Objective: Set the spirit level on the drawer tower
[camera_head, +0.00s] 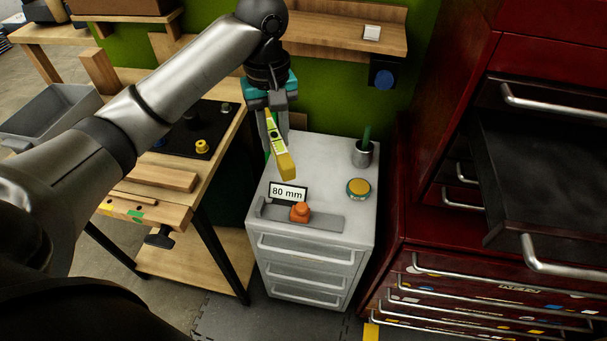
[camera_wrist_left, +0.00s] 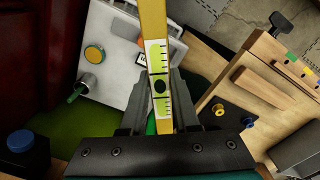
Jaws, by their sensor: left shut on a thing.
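The spirit level is a yellow bar (camera_head: 280,151) with a pale vial panel. My left gripper (camera_head: 272,140) is shut on it and holds it tilted, over the back left of the drawer tower's top. In the left wrist view the spirit level (camera_wrist_left: 155,40) runs up between the fingers of the left gripper (camera_wrist_left: 158,95). The drawer tower (camera_head: 340,230) is a light grey cabinet with several drawers. Its top also shows in the left wrist view (camera_wrist_left: 112,55). I cannot tell whether the level touches the top. My right gripper is not in view.
On the tower's top are an "80 mm" sign (camera_head: 288,192), an orange knob piece (camera_head: 300,212) on a grey strip, a yellow-lidded tin (camera_head: 358,188) and a metal cup (camera_head: 363,154). A wooden bench (camera_head: 160,195) stands left, a red cabinet with an open drawer (camera_head: 540,180) right.

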